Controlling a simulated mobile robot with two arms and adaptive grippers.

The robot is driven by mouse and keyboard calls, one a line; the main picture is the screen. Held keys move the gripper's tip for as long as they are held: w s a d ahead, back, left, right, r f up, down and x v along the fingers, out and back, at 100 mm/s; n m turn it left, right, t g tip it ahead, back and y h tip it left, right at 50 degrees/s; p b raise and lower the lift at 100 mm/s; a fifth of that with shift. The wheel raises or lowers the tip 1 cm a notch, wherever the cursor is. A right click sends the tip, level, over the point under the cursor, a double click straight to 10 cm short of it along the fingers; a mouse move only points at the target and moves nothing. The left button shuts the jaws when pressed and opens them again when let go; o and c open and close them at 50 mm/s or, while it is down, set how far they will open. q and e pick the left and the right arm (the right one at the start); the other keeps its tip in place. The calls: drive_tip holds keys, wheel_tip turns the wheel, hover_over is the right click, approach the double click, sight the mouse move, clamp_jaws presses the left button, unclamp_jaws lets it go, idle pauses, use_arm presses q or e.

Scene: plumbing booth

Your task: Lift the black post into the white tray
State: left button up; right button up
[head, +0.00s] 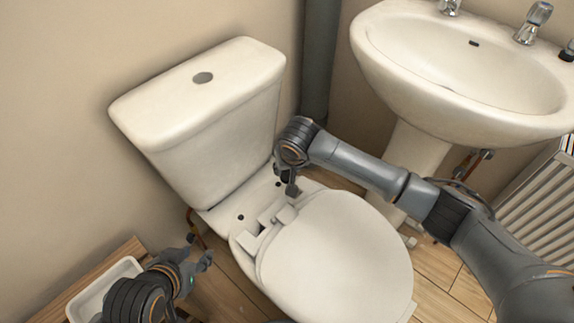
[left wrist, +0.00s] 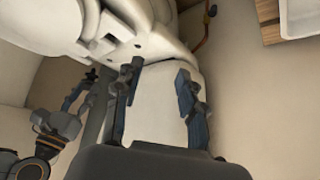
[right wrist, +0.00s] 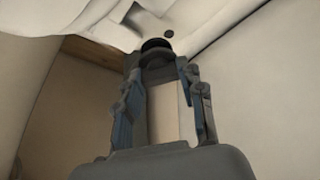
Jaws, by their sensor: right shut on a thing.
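The black post (right wrist: 156,50) shows as a dark, round-ended piece between my right fingertips at the back of the toilet bowl. My right gripper (right wrist: 158,78) is shut on it. In the head view the right gripper (head: 287,178) is beside the seat hinge, and the post is mostly hidden there. My left gripper (head: 200,250) is low at the left, beside the white tray, its fingers apart and empty. The white tray (head: 75,304) is at the bottom left, partly hidden by my left wrist. A corner of the tray shows in the left wrist view (left wrist: 302,20).
The toilet cistern (head: 200,110) stands behind the bowl, with the closed lid (head: 340,260) in front. A wooden stand (head: 130,250) bears the tray. A grey pipe (head: 318,60), sink (head: 450,70) and radiator (head: 545,210) limit the right side.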

use_arm(q)
drive_tip(key=s+a+g+y+p, duration=0.1)
drive_tip(key=s+a+g+p, duration=0.1)
drive_tip(key=s, duration=0.5)
drive_tip(key=shift+f+g+p, duration=0.35)
drive_tip(key=shift+g+p, duration=0.15)
drive_tip(key=shift+g, duration=0.5)
drive_tip(key=shift+a, duration=0.1)
